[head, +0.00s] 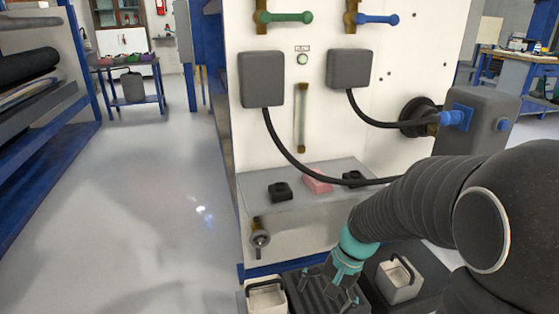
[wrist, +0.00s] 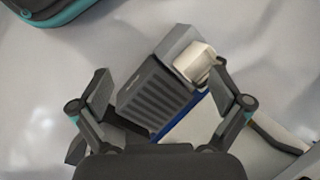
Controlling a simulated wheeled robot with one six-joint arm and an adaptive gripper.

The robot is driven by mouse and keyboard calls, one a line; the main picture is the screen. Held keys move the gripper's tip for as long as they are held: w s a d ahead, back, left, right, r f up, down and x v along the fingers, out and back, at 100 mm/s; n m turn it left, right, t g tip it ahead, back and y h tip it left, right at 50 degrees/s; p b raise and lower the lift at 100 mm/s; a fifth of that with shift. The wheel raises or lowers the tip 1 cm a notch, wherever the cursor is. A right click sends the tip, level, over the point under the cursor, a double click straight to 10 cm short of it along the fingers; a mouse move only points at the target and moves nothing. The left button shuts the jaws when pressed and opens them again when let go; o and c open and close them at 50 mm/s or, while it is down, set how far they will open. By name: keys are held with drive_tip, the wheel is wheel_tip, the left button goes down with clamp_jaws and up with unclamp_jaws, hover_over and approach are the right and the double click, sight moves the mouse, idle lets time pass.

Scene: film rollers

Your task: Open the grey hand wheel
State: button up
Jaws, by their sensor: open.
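A small grey hand wheel (head: 260,239) sits on a brass valve low on the front of the white panel cabinet, below the grey shelf. My gripper (head: 338,288) is to the right of the wheel and lower in the head view, pointing down over the dark ribbed tray. It is apart from the wheel. In the wrist view, my gripper (wrist: 160,95) has its fingers spread wide with nothing held. I cannot make out the wheel in the wrist view.
A grey shelf (head: 300,178) with black and pink blocks juts out above the wheel. White boxes with dark handles (head: 266,297) (head: 399,279) flank the ribbed tray (head: 318,290). Black hoses (head: 290,152) hang in front of the panel. The floor (head: 150,210) to the left is clear.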

drive_tip(key=s+d+r+n+t+h, duration=0.2)
drive_tip(key=s+d+r+t, duration=0.1)
drive_tip(key=s+r, duration=0.3)
drive_tip(key=s+d+r+n+t+h, duration=0.1)
drive_tip(key=s+d+r+n+t, duration=0.2)
drive_tip(key=s+r, duration=0.3)
drive_tip(key=shift+r+t+h, duration=0.3)
drive_tip(key=shift+r+h, duration=0.1)
drive_tip(key=shift+r, duration=1.35)
